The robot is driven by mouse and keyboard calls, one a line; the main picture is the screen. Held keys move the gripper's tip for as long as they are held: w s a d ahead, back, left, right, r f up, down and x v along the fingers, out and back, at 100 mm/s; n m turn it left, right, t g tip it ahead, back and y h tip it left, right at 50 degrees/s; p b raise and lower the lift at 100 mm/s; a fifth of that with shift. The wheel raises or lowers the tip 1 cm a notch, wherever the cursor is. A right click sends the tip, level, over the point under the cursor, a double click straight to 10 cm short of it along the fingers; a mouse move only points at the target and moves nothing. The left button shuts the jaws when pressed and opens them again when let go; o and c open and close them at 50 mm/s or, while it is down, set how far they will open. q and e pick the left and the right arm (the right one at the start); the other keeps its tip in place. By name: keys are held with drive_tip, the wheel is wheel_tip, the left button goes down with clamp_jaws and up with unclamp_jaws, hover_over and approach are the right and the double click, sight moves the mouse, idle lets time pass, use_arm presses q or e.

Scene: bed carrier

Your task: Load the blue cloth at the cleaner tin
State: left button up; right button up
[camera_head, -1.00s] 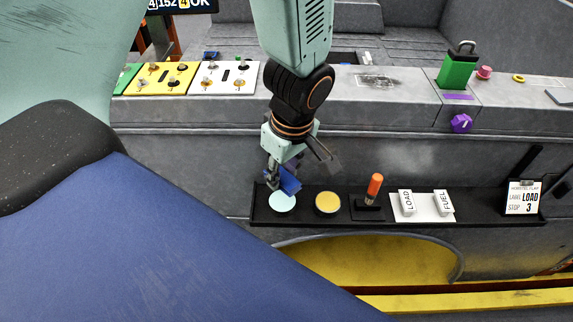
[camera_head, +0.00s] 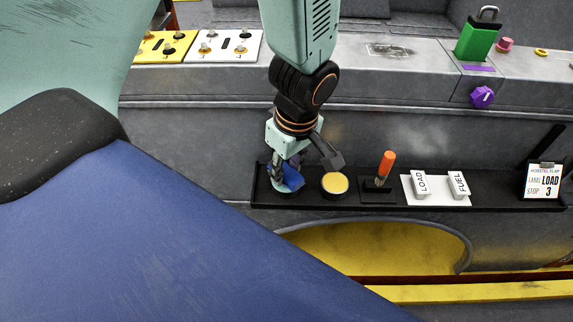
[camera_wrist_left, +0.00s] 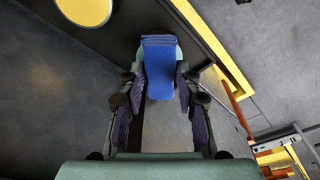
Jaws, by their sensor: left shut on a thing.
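My left gripper (camera_head: 284,180) is shut on the blue cloth (camera_head: 293,178), at the left end of a black shelf (camera_head: 330,200). The cloth sits low, over the spot of the pale-blue tin, and largely hides that tin. In the left wrist view the folded blue cloth (camera_wrist_left: 160,65) is between the fingers (camera_wrist_left: 158,95). Whether the cloth touches the tin's contents I cannot tell. A tin with yellow contents (camera_head: 334,183) stands just right of the gripper; it also shows in the wrist view (camera_wrist_left: 85,8). No label reads on either tin. My right gripper is not in view.
A purple knob (camera_head: 482,97) and green padlock-like block (camera_head: 476,40) are above.

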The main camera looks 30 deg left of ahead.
use_arm(q)
drive_tip(key=shift+s+r, duration=0.1)
drive_tip(key=shift+w+a+f, duration=0.1)
drive_tip(key=shift+w+f, duration=0.1)
drive_tip(key=shift+w, duration=0.1)
drive_tip(key=shift+s, duration=0.1)
drive_tip(key=shift+s, duration=0.15)
drive_tip(key=shift+w+f, duration=0.2)
drive_tip(key=shift+f, duration=0.05)
drive_tip(key=shift+b, duration=0.3)
drive_tip(key=shift+s, duration=0.15)
drive_tip(key=shift+f, duration=0.15)
